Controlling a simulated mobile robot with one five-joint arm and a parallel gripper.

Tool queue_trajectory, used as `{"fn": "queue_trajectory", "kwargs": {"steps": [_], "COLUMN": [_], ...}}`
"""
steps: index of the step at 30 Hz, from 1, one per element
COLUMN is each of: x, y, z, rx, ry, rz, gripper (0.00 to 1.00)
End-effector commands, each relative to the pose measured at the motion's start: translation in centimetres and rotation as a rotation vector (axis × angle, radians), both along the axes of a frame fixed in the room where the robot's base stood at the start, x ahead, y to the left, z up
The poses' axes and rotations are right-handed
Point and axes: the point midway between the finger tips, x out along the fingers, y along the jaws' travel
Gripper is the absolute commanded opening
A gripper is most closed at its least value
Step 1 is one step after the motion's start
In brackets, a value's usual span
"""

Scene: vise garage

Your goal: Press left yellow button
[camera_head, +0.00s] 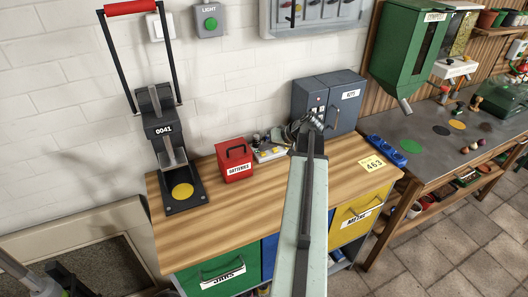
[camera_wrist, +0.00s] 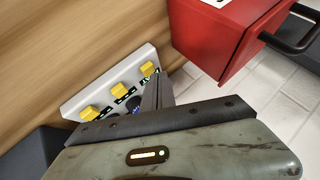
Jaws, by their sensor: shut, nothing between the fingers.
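A small pale panel (camera_head: 268,150) stands on the wooden workbench, just left of my gripper (camera_head: 301,127) in the head view. In the wrist view the panel (camera_wrist: 75,106) carries a row of three yellow buttons. The button nearest the red box (camera_wrist: 149,68) is the left one as the head view faces the bench. The middle button (camera_wrist: 118,89) and the far button (camera_wrist: 89,113) follow along the row. My gripper (camera_wrist: 160,82) is shut and empty, its dark fingers pointing near the left button. I cannot tell whether they touch it.
A red box with a black handle (camera_head: 234,160) stands left of the panel. A dark grey cabinet (camera_head: 343,97) stands behind my gripper, to the right. A black lever press (camera_head: 165,130) is at the bench's left end. The wooden bench top (camera_head: 215,222) is clear at the front.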

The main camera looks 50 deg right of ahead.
Motion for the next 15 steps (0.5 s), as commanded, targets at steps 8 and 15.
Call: {"fn": "queue_trajectory", "kwargs": {"steps": [8,15], "x": [0.02,0.02], "y": [0.00,0.00], "z": [0.85,1.24], "rx": [0.000,0.000], "ry": [0.000,0.000], "rz": [0.000,0.000], "gripper": [0.00,0.00]}}
